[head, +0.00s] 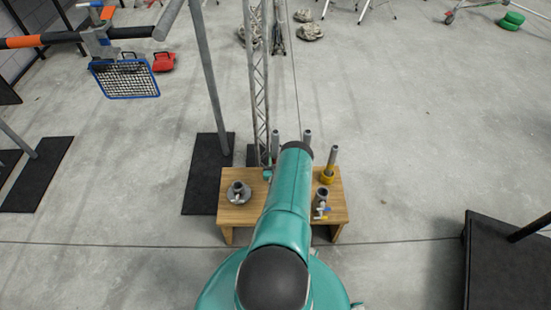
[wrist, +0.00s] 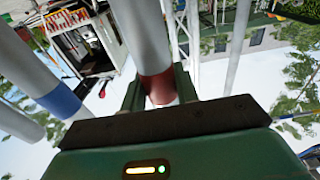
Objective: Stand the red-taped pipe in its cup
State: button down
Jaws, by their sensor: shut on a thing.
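The red-taped pipe (wrist: 158,86) is a grey tube with a dark red band. In the wrist view it stands between the fingers of my gripper (wrist: 158,92), which is shut on it near the band. In the head view my teal arm hides the gripper and the grip. Two grey pipe tops (head: 307,137) (head: 276,143) show beside the arm's end; I cannot tell which is the red-taped one. A grey round cup-like fitting (head: 238,191) stands at the left of the wooden bench. I cannot tell which cup belongs to the red-taped pipe.
The wooden bench (head: 229,213) also bears a pipe with a yellow lower part (head: 328,173) and a fitting with yellow and blue handles (head: 322,197). A blue-taped pipe (wrist: 60,100) is close at left in the wrist view. A lattice mast (head: 258,80) rises behind the bench.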

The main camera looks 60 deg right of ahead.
jog(key=c, duration=1)
grip_release()
jog(key=shift+o, duration=0.2)
jog(key=v, duration=1.4)
jog(key=shift+w+d, duration=0.1)
